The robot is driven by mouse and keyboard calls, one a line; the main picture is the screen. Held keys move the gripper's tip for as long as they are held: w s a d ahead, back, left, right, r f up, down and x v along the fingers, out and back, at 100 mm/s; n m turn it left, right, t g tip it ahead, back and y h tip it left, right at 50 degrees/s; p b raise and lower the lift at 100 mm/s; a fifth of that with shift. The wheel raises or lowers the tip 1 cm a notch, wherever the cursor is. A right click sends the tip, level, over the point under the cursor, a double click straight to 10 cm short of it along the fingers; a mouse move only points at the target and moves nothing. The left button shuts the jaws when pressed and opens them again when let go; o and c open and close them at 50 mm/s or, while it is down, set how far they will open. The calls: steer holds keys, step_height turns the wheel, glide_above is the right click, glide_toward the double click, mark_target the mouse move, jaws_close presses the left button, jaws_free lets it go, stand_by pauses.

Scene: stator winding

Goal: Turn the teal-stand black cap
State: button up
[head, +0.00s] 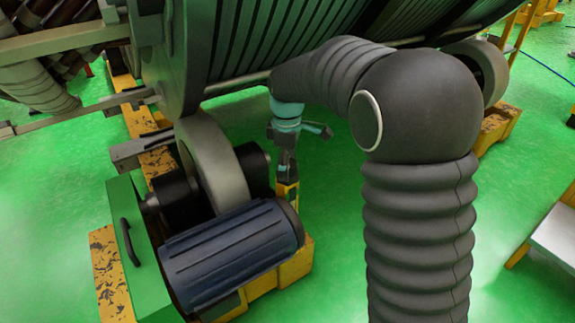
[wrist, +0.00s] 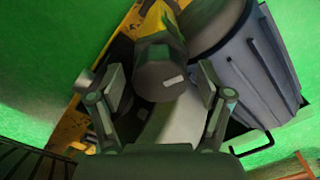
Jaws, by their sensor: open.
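A dark round cap (wrist: 160,82) with a small pale mark on its face shows in the wrist view. It sits on the end of a yellow and dark post (wrist: 165,22); I see no clearly teal stand. My gripper (wrist: 159,92) is open, with one finger to each side of the cap and a visible gap on both sides. I cannot tell whether the fingertips are level with the cap. In the head view the yellow post (head: 288,194) stands just below my gripper, and the cap cannot be made out there.
A ribbed blue-grey motor (head: 232,252) lies close beside the post, and it also shows in the wrist view (wrist: 245,50). A large pale roller wheel (head: 212,165) and a big dark ribbed drum (head: 270,45) are near. Green floor (head: 520,150) is open at the right.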

steer(key=c, duration=1.2)
steer(key=shift+o, duration=0.2)
steer(key=shift+m+p, duration=0.4)
steer(key=shift+r+m+p, duration=0.1)
steer(key=shift+m+p, duration=0.65)
steer(key=shift+m, duration=0.25)
steer(key=m+p, duration=0.2)
steer(key=m, duration=0.3)
steer(key=shift+p, duration=0.35)
steer(key=m+p, duration=0.1)
steer(key=m, duration=0.4)
steer(key=shift+p, duration=0.35)
steer(key=shift+m+p, duration=0.5)
steer(key=shift+m, duration=1.3)
